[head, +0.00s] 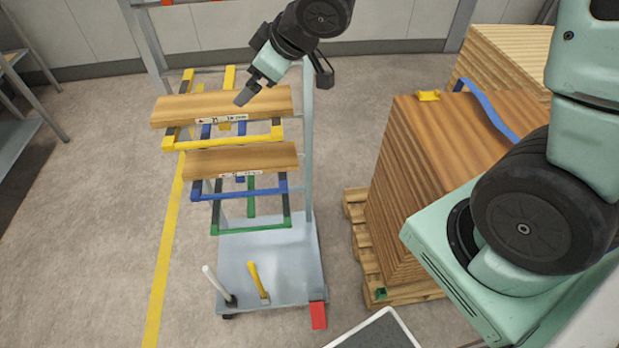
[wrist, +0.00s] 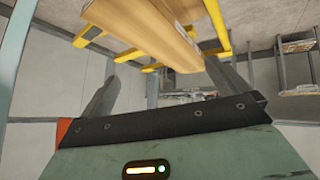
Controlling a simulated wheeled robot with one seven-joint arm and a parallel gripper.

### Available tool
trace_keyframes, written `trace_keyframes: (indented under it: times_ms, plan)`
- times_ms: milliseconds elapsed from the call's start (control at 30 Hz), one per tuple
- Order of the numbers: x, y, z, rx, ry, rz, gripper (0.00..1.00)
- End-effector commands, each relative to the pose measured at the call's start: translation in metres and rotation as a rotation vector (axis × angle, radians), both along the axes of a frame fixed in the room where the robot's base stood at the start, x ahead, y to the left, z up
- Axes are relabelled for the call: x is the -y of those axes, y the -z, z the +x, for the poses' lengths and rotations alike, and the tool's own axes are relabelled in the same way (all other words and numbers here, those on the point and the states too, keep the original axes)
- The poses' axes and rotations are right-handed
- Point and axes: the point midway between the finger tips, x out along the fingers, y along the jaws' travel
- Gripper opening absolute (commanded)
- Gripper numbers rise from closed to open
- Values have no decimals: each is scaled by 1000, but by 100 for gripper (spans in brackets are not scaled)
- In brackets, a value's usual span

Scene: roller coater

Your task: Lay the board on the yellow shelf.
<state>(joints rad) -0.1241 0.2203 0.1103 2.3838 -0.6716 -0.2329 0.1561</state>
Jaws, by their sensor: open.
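A wooden board (head: 190,109) with a label on its front edge lies across the yellow shelf (head: 225,141) of the rack. It also shows in the wrist view (wrist: 155,30) with the yellow bars (wrist: 85,32) against it. My gripper (head: 249,92) is at the right part of this board in the head view. In the wrist view the two fingers (wrist: 160,78) are spread, with nothing between them. The board appears beyond the fingertips; I cannot tell whether a finger touches it. A second labelled board (head: 240,160) lies on the blue shelf below.
The green shelf (head: 255,229) is empty. A white-handled tool (head: 217,284) and a yellow-handled tool (head: 258,280) stand on the rack's grey base (head: 285,250). A stack of boards (head: 400,190) on a pallet (head: 357,232) stands right of the rack.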

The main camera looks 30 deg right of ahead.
Motion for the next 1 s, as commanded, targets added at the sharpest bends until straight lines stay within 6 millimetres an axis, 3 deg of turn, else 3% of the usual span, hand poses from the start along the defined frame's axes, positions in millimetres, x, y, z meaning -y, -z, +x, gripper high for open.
trace_keyframes:
  times_ms: [100,300,400,500,633,1000]
  plan:
    - [-23,-1,-62,-152,56,-74,100]
    - [-43,3,-183,-453,94,-183,100]
    - [-46,3,-230,-569,87,-221,100]
    - [-47,2,-259,-643,81,-242,100]
    - [-47,1,-273,-679,78,-253,100]
    - [-47,1,-272,-679,80,-252,100]
